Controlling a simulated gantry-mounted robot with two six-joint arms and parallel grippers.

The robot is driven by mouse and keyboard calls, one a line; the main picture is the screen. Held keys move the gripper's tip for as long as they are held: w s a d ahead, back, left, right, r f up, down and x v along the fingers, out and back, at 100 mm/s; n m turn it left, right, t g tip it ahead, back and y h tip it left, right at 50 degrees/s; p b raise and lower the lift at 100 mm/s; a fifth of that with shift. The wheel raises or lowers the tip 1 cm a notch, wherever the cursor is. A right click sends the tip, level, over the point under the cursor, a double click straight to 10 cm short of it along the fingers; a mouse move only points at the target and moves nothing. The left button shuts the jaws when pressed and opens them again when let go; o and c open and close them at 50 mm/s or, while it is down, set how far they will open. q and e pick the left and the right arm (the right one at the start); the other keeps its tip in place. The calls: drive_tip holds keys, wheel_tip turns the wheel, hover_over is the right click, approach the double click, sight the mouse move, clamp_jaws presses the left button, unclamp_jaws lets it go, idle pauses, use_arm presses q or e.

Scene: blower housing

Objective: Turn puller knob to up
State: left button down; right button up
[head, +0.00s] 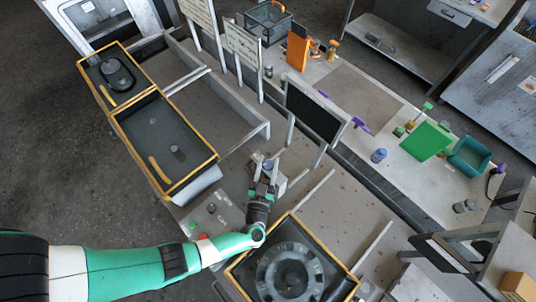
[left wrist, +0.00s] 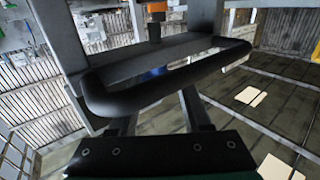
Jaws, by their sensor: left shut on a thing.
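My left gripper (head: 265,176) reaches in from the left on its green and white arm. It is at a small pale box-like unit (head: 281,183) in the middle of the workstation. A small bluish part (head: 268,164) shows between or just beyond the fingers; I cannot tell for sure whether it is the puller knob. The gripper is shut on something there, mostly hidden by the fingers. In the left wrist view, a thick black looped bar (left wrist: 150,88) crosses in front of the gripper. The knob's direction cannot be made out. My right gripper is not in view.
Two yellow-rimmed dark trays (head: 191,181) stand on the left. A round grey housing (head: 290,272) sits in a yellow-edged fixture near the front. A dark screen (head: 313,112) stands behind the gripper. A green panel (head: 425,141) and teal bin (head: 469,155) lie on the right bench.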

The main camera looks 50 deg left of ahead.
use_arm(q)
drive_tip(key=shift+w+d+f+n+g+y+b, duration=0.1)
drive_tip(key=shift+f+n+g+y+b, duration=0.1)
drive_tip(key=shift+n+g+y+b, duration=0.6)
drive_tip(key=n+g+y+b, duration=0.2)
drive_tip(key=n+g+b, duration=0.1)
drive_tip(key=g+b, duration=0.1)
drive_tip(key=n+g+y+b, duration=0.1)
drive_tip(key=n+g+b, duration=0.2)
drive_tip(key=g+b, duration=0.1)
drive_tip(key=n+g+y+b, duration=0.2)
drive_tip(key=n+g+b, duration=0.1)
drive_tip(key=b, duration=0.3)
drive_tip(key=shift+f+g+y+b, duration=0.2)
drive_tip(key=shift+g+y+b, duration=0.1)
drive_tip(key=shift+g, duration=0.6)
drive_tip(key=shift+r+n+g+b, duration=0.25)
drive_tip(key=shift+n+g+b, duration=0.05)
drive_tip(key=shift+g+b, duration=0.35)
drive_tip(key=shift+c, duration=1.8)
unclamp_jaws()
drive_tip(key=shift+a+r, duration=0.1)
drive_tip(key=shift+a, duration=0.1)
drive_tip(key=shift+d, duration=0.1)
